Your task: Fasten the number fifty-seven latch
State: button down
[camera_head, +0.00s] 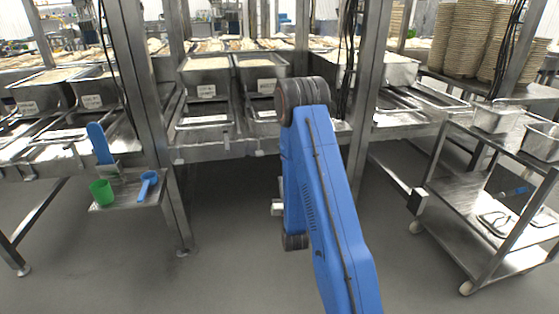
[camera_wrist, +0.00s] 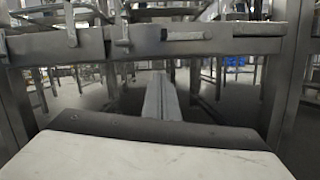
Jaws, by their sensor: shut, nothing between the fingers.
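My gripper shows in the wrist view (camera_wrist: 160,80) as narrow grey fingers, shut and empty, pointing forward below a metal frame rail (camera_wrist: 225,47). A small upright latch-like tab (camera_wrist: 122,43) and a horizontal bar (camera_wrist: 185,36) sit on that rail, above and apart from the fingertips. In the head view my blue arm hides most of the gripper, and only a small metal part shows to its left. Small metal tabs (camera_head: 226,140) show along the front of the tray rack there. The labels on the trays (camera_head: 207,91) are too small to read, so I cannot tell which latch is fifty-seven.
Steel posts (camera_head: 150,110) stand left and right of the arm. A small shelf (camera_head: 125,191) at left holds a green cup (camera_head: 102,192) and a blue scoop (camera_head: 148,184). A steel cart (camera_head: 470,205) stands at right. The floor below the rack is clear.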

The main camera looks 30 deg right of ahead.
jog(key=w+d+r, duration=0.4)
jog(key=w+r, duration=0.2)
jog(key=w, duration=0.3)
jog(key=shift+r, duration=0.2)
dwell(0.3)
dwell(0.4)
